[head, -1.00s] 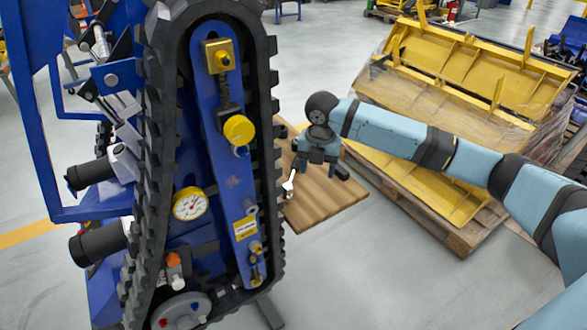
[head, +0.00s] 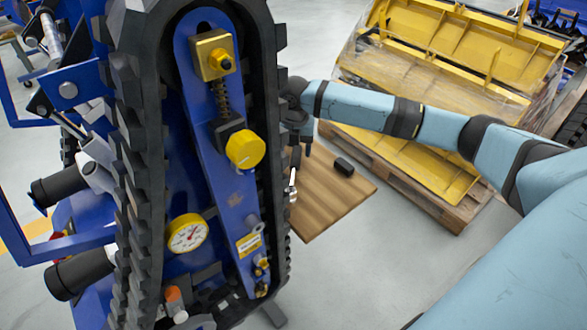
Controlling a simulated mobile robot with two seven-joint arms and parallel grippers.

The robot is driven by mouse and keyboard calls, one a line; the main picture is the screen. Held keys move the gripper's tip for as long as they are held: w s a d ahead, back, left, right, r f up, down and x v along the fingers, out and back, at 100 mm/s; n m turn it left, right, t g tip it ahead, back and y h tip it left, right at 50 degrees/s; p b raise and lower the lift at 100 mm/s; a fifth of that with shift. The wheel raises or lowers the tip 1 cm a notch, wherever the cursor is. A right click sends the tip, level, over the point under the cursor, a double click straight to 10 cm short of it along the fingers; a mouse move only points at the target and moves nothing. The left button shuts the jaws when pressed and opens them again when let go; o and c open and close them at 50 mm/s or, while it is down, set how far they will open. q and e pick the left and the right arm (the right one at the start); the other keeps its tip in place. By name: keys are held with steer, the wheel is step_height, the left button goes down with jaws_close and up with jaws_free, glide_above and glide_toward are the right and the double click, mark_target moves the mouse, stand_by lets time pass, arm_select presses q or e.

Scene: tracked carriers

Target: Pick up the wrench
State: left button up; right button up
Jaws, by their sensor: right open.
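The wrench (head: 292,187) is a small silver tool. It is at the left side of the wooden tabletop (head: 330,199), close beside the black track, which may hide part of it. My right gripper (head: 301,153) is above the left part of the tabletop, with its dark fingers pointing down. It is open, just above the wrench in the picture, and holds nothing that I can see. The track's edge covers part of this gripper. I cannot tell whether a finger touches the wrench. My left gripper is not in view.
A tracked carrier with a black track (head: 141,140) and blue frame (head: 200,110) stands right beside the tabletop. A short black cylinder (head: 344,166) lies on the tabletop. A wooden pallet (head: 437,211) with yellow metal parts (head: 450,52) stands behind. The tabletop's front right is clear.

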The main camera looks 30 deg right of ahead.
mark_target(294, 165)
step_height(294, 165, down, 8)
steer(key=shift+w+d+b, duration=0.1)
steer(key=shift+w+b, duration=0.05)
steer(key=shift+b, duration=0.2)
steer(key=c, duration=1.1)
steer(key=shift+r, duration=0.1)
jaws_close()
steer(key=shift+r, duration=0.1)
